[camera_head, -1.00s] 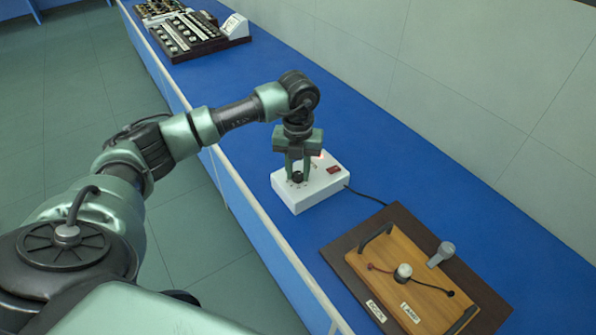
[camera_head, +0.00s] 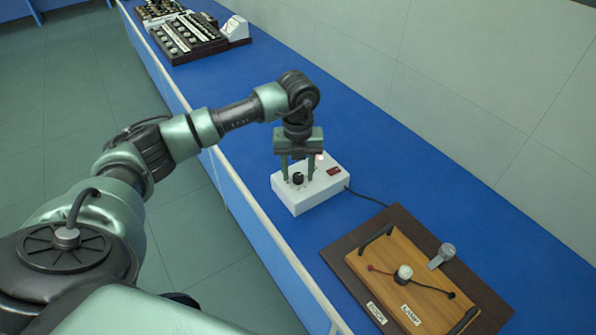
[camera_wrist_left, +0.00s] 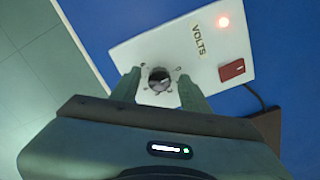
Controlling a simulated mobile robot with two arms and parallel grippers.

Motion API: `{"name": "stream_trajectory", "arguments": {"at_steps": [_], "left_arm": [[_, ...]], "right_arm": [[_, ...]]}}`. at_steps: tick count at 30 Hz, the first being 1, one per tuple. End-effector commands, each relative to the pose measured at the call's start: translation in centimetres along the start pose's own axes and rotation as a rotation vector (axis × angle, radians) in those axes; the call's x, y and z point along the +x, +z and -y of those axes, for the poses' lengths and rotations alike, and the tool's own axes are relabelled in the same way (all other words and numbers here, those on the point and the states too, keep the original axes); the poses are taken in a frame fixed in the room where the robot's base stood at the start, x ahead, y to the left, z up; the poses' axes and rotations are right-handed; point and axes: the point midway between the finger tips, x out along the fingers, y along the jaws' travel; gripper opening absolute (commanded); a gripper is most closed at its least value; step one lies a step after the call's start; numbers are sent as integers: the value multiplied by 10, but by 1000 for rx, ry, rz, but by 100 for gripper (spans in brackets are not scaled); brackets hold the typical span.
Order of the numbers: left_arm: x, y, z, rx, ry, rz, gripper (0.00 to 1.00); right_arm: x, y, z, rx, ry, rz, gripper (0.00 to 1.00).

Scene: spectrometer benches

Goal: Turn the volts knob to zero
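The volts knob (camera_head: 298,178) is a small black knob on top of a white box (camera_head: 312,200) on the blue bench. In the left wrist view the knob (camera_wrist_left: 159,79) shows a pointer line, with marks around it and the word VOLTS (camera_wrist_left: 198,40) nearby. My left gripper (camera_head: 297,176) points down over the box, its fingers apart on either side of the knob. In the left wrist view the fingers (camera_wrist_left: 159,85) stand clear of the knob with gaps on both sides. My right gripper is not in view.
The box has a lit red lamp (camera_wrist_left: 223,22) and a red switch (camera_wrist_left: 232,70). A black cable (camera_head: 367,197) runs to the right. A wooden lamp board (camera_head: 415,285) lies on a dark dock in front. Racks of small items (camera_head: 185,38) stand at the far end.

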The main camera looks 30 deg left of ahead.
Motion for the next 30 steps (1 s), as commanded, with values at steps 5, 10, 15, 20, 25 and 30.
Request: {"name": "stream_trajectory", "arguments": {"at_steps": [5, 10, 15, 20, 25, 30], "left_arm": [[1, -1, 0, 2, 1, -2, 49], [-1, -1, 0, 3, 1, -3, 49], [-20, 0, 1, 4, -2, 1, 49], [-49, 0, 1, 3, -2, 1, 49], [-70, 0, 0, 1, -1, -1, 49], [-77, 0, 0, 2, 1, -2, 49]], "right_arm": [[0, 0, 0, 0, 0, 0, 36], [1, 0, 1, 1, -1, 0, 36], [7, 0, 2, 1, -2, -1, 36], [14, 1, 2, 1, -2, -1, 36], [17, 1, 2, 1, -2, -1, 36], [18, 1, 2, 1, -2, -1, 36]]}}
